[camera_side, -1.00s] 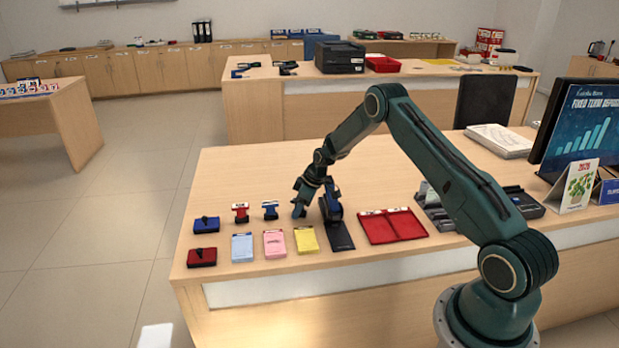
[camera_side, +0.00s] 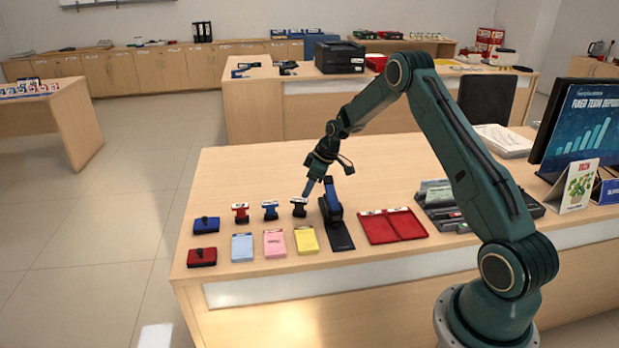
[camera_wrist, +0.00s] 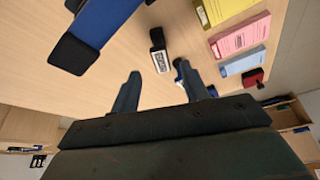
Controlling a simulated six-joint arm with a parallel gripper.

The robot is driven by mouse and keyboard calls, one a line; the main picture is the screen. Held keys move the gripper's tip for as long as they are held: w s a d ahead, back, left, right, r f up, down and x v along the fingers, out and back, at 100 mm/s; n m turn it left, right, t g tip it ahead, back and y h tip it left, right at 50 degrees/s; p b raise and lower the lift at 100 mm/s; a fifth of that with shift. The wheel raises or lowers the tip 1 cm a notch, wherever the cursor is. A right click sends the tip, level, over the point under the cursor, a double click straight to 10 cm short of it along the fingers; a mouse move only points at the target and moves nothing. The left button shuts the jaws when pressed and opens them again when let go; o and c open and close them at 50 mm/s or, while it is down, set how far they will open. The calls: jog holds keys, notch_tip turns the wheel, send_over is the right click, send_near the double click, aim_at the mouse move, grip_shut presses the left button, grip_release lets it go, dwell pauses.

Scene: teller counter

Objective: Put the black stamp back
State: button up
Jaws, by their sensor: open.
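The black stamp (camera_side: 299,207) stands on the counter at the right end of a row with a blue stamp (camera_side: 270,210) and a red stamp (camera_side: 240,212). In the wrist view the black stamp (camera_wrist: 158,52) shows a white label and lies just beyond my fingertips, between their lines. My gripper (camera_side: 308,190) is open and empty, just above and right of the black stamp, apart from it. Both fingers of my gripper (camera_wrist: 158,76) show spread in the wrist view; the right one partly hides the blue stamp.
A blue-and-black upright device (camera_side: 331,203) stands close right of the black stamp. In front lie yellow (camera_side: 306,240), pink (camera_side: 274,243) and light blue (camera_side: 242,247) pads. Blue (camera_side: 206,225) and red (camera_side: 202,257) ink pads lie left. The counter behind the stamps is clear.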

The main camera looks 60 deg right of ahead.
jog(key=shift+v, duration=1.55)
jog(key=s+a+r+m+h, duration=0.1)
jog(key=s+a+r, duration=0.4)
jog(key=a+r, duration=0.4)
jog(key=s+a+r, duration=0.5)
jog(key=a+r, duration=0.1)
jog(key=r, duration=0.6)
jog(key=s+a+r+m, duration=0.1)
jog(key=s+a, duration=0.4)
jog(key=s, duration=0.7)
jog(key=s+a+r+m+t, duration=0.1)
jog(key=s+a, duration=0.3)
jog(key=s, duration=0.9)
jog(key=shift+a+r+m+t+h, duration=0.3)
jog(key=shift+a+r+m+h, duration=0.1)
jog(key=shift+r+m, duration=0.25)
